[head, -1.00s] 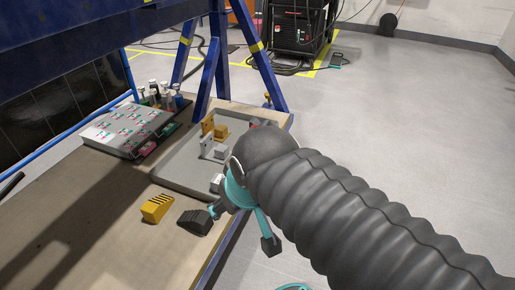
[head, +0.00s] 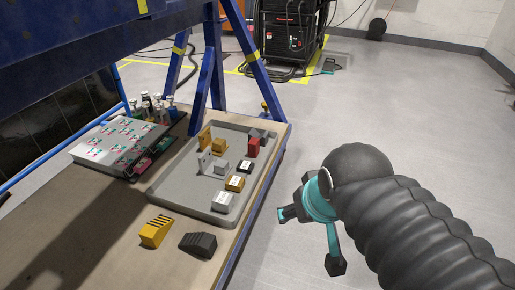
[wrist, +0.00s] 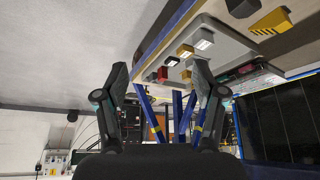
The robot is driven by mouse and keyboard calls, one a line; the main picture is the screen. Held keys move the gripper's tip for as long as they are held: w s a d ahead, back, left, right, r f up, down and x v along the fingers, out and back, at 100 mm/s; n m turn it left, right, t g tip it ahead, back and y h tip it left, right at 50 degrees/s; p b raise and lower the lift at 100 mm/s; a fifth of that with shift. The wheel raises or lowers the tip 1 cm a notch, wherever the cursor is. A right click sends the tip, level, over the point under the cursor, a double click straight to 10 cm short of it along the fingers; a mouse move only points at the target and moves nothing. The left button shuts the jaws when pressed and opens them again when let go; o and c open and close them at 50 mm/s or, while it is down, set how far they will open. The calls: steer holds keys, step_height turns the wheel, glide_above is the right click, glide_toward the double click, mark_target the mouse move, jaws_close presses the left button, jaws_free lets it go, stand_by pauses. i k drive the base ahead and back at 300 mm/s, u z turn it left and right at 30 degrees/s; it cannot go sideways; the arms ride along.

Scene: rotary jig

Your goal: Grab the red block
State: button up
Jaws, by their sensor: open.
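The red block (head: 254,147) stands upright near the right edge of a grey tray (head: 164,191) on the wooden bench. In the wrist view the red block (wrist: 163,74) is small and shows between the fingers, some way beyond them. My gripper (head: 309,240) is open and empty. It is off the bench's right side, over the floor, to the right of and nearer than the red block, not touching anything. Its two spread fingers show in the wrist view (wrist: 158,67).
The tray also holds yellow, grey, white and black pieces. A yellow wedge (head: 156,232) and a black wedge (head: 198,244) lie on the bench in front. A grey panel (head: 122,141) is at left. Blue frame legs (head: 211,70) rise behind the tray. The right-hand floor is clear.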

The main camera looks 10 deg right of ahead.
mark_target(253, 144)
steer(key=z, duration=1.55)
steer(key=i, duration=1.85)
steer(key=u, duration=4)
